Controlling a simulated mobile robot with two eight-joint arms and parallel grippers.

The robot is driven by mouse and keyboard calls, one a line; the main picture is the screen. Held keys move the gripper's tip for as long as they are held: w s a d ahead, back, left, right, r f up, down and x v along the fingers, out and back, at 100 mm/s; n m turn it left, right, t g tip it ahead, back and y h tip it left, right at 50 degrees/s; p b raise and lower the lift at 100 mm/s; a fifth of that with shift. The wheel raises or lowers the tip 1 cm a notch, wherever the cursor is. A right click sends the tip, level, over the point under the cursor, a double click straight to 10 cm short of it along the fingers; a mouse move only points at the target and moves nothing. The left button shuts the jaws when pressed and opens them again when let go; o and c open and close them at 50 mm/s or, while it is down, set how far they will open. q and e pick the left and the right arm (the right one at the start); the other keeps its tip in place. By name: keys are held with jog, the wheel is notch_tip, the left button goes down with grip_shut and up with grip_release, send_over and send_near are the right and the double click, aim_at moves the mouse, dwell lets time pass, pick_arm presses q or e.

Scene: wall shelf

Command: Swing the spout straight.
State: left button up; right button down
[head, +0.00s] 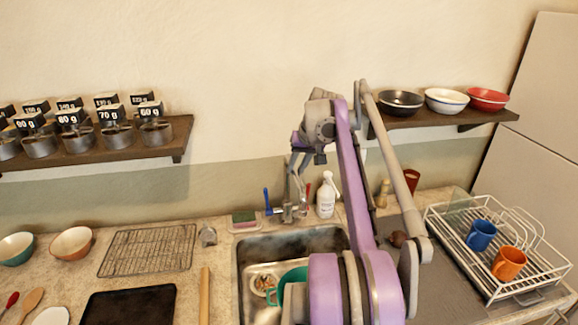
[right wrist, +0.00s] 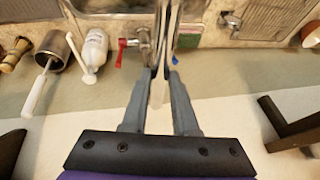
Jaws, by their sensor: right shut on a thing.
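The metal tap (head: 288,211) stands behind the sink, with a blue handle (head: 267,200) on its left and a red handle (head: 308,190) on its right. Its thin spout (head: 291,184) rises toward my right gripper (head: 299,162). In the right wrist view, my right gripper (right wrist: 164,72) has its two fingers close together on the spout, which runs away between them; the red handle (right wrist: 128,43) shows beside it. The fingers partly hide the spout, so its exact angle is hard to tell. My left gripper is not in view.
The sink (head: 242,266) holds a teal vessel (head: 291,279) and other dishes. A dish rack (head: 540,283) is at right. Wall shelves (head: 181,133) hang on both sides.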

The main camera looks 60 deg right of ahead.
jog(key=c, duration=0.7)
grip_release()
jog(key=p+v, duration=0.1)
jog(key=v, duration=0.9)
jog(key=shift+s+a+r, duration=0.15)
jog(key=shift+r, duration=0.2)
